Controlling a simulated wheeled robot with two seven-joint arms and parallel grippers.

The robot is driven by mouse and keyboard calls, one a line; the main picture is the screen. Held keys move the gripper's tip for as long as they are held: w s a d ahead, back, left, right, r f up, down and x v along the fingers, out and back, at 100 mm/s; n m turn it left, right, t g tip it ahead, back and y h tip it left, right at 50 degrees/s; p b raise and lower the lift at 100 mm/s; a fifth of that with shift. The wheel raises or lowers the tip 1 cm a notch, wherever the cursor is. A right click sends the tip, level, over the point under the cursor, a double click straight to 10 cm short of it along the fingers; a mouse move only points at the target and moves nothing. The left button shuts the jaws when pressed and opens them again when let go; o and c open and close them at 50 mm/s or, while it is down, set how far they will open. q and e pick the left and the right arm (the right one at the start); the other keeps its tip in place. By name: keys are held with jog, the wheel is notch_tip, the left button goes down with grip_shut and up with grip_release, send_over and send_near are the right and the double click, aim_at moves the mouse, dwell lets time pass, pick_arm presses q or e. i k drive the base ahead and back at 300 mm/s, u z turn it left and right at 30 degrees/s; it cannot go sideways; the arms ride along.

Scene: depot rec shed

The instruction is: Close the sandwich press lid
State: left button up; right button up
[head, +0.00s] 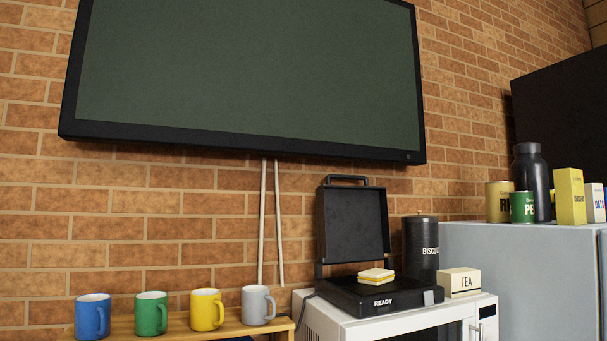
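The black sandwich press (345,300) sits on top of a white microwave, with the word READY on its front. Its lid (353,225) is open and stands nearly upright at the back, with a handle (346,179) along its top edge. A sandwich (376,276) with a yellow layer lies on the base of the press. Neither of my grippers shows in the head view.
The microwave (455,316) bears a dark biscuit canister (420,248) and a TEA box (459,282) right of the press. Several mugs (206,309) stand on a wooden shelf (180,325) at left. A wall screen (245,75) hangs above. Tins and a flask (531,180) stand on a grey cabinet.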

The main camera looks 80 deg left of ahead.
aim_at(353, 222)
jog(key=k, duration=0.2)
jog(key=u, duration=1.1)
